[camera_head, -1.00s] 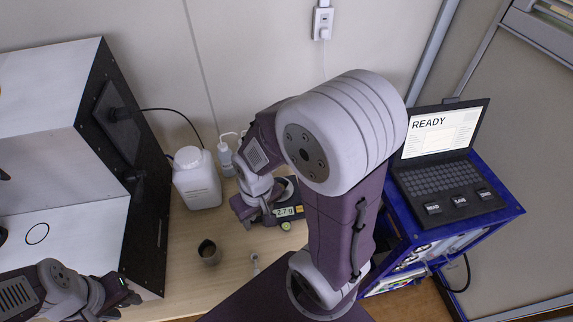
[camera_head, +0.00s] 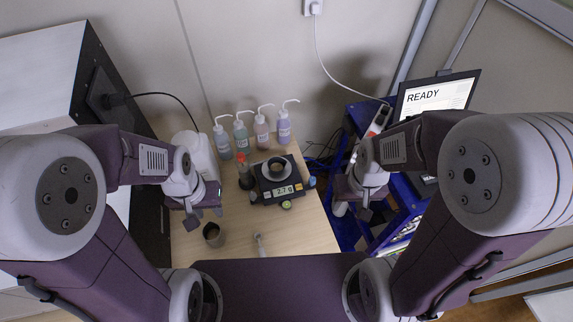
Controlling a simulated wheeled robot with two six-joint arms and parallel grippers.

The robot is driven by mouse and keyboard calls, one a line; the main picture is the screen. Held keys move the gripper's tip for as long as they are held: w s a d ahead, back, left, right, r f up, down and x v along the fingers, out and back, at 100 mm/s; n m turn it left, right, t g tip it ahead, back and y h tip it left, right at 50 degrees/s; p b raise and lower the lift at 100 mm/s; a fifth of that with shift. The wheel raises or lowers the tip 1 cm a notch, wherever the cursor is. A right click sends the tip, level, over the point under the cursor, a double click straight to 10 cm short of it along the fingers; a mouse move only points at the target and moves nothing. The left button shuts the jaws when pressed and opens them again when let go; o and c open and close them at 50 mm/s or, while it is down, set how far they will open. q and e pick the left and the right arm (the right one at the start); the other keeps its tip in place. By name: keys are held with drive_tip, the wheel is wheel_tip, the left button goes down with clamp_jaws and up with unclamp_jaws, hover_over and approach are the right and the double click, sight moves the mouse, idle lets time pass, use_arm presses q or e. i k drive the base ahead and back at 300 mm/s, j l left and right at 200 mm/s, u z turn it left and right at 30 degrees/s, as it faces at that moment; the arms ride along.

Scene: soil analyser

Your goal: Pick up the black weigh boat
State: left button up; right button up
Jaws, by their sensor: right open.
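My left gripper (camera_head: 205,215) is left of the balance, above the table's left side, apart from the weigh boat. It looks open and empty. My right gripper (camera_head: 352,211) is right of the balance, over the table's right edge and the blue cart. It is open and empty. Neither gripper touches the weigh boat.
Several wash bottles (camera_head: 262,130) stand behind the balance, with a red-topped dark container (camera_head: 244,172) at its left. A white jug (camera_head: 200,150) stands behind my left gripper. A dark cup (camera_head: 212,235) and a small spoon-like tool (camera_head: 260,245) are in front. A laptop (camera_head: 437,95) reads READY.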

sight(277, 165)
drive_tip(key=l+u, duration=0.65)
drive_tip(key=l, duration=0.15)
drive_tip(key=l+u, duration=0.35)
drive_tip(key=u, duration=0.2)
